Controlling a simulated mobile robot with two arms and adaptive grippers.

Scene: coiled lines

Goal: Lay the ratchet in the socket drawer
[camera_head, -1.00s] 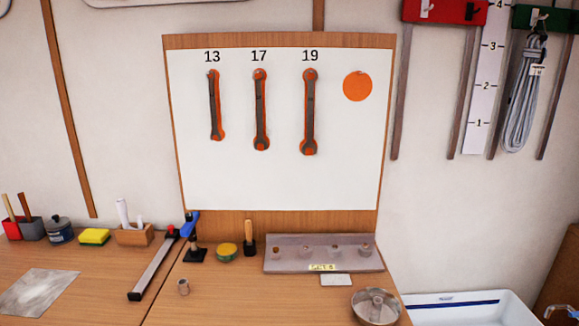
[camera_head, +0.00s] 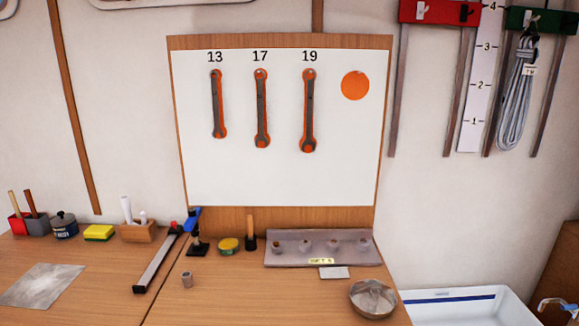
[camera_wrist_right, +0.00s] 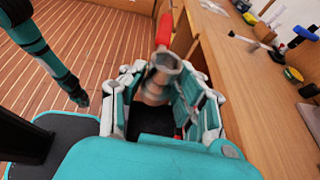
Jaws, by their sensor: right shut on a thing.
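In the right wrist view, my right gripper (camera_wrist_right: 158,96) is shut on a metal tool with a red handle, which I take to be the ratchet (camera_wrist_right: 163,68). Its round metal end is between the fingers and the red part points away from them. The fingers hide part of it. A teal and black arm (camera_wrist_right: 50,60), apparently my left, hangs at the left of that view; the state of its gripper is unclear. No gripper shows in the head view. I cannot make out a socket drawer. A grey socket rail (camera_head: 290,261) with several sockets stands on the bench.
Several spanners hang on the white board (camera_head: 280,180). A white basin (camera_head: 460,305) is at the right. The bench front is mostly clear.

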